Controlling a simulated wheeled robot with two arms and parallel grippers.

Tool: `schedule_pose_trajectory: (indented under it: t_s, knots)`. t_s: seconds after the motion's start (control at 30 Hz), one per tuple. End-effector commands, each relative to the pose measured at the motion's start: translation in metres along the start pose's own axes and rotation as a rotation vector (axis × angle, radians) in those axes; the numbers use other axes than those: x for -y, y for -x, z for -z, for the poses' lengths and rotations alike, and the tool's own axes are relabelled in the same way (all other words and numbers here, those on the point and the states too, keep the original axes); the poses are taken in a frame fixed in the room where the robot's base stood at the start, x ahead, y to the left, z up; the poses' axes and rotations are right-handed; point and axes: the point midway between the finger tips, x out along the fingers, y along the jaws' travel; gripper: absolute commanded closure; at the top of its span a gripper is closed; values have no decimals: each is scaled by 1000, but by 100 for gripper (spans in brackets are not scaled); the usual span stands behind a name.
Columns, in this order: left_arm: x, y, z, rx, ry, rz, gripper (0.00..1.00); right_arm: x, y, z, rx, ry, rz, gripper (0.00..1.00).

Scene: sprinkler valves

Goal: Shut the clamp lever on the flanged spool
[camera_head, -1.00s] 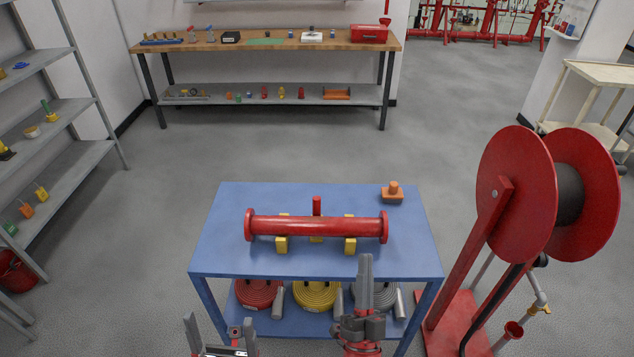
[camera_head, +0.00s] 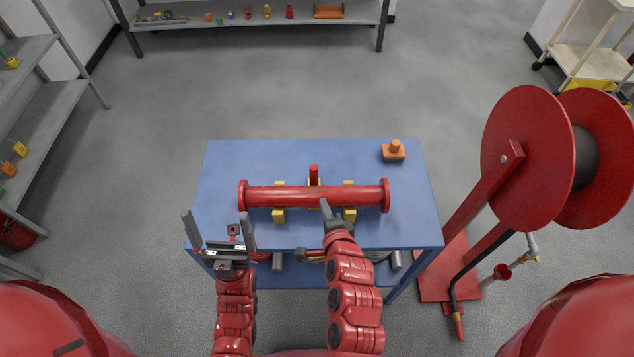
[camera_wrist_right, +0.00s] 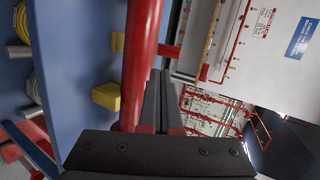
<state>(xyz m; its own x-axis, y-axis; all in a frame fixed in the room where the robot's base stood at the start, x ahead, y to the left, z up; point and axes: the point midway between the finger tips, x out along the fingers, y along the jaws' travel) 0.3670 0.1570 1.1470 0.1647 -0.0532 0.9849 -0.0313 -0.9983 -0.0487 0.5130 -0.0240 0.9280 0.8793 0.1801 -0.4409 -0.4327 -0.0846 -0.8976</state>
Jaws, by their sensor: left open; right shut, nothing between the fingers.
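The flanged spool (camera_head: 275,197), a red pipe with a round flange at each end, lies across yellow supports on the blue table (camera_head: 228,165). The red clamp lever (camera_head: 314,172) stands up behind the spool's middle; its base is hidden. In the right wrist view the spool (camera_wrist_right: 141,60) runs up the picture and a red stub, seemingly the lever (camera_wrist_right: 170,50), juts out to its right. My right gripper (camera_head: 324,203) is shut and empty, its tips at the near side of the spool's middle; I cannot tell if they touch. My left gripper (camera_head: 218,228) is open and empty over the table's near left edge.
An orange block with a knob (camera_head: 394,152) sits at the table's back right corner. A large red hose reel (camera_head: 520,150) stands close to the table's right. Grey shelves (camera_head: 60,115) stand at the left. The floor behind the table is clear.

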Motion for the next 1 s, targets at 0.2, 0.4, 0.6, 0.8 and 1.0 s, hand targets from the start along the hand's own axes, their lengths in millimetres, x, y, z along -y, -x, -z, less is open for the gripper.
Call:
schedule_pose_trajectory:
  t_s: [0.2, 0.4, 0.6, 0.8, 1.0]
  knots:
    - [0, -5, 1, -1, 0, 0, 0, 2, -39, 4, -8, 3, -1, 100]
    - [1, -17, 3, 0, 0, 0, 0, 7, -69, 1, -1, 5, -1, 100]
    - [1, -26, 4, -1, 0, 0, 0, 12, -90, 1, -2, 4, 1, 100]
    - [1, -28, 5, -1, 0, 0, 0, 13, -98, 2, -3, 3, 2, 100]
    - [1, -28, 5, 0, 0, 0, 0, 12, -99, 2, -3, 3, 1, 100]
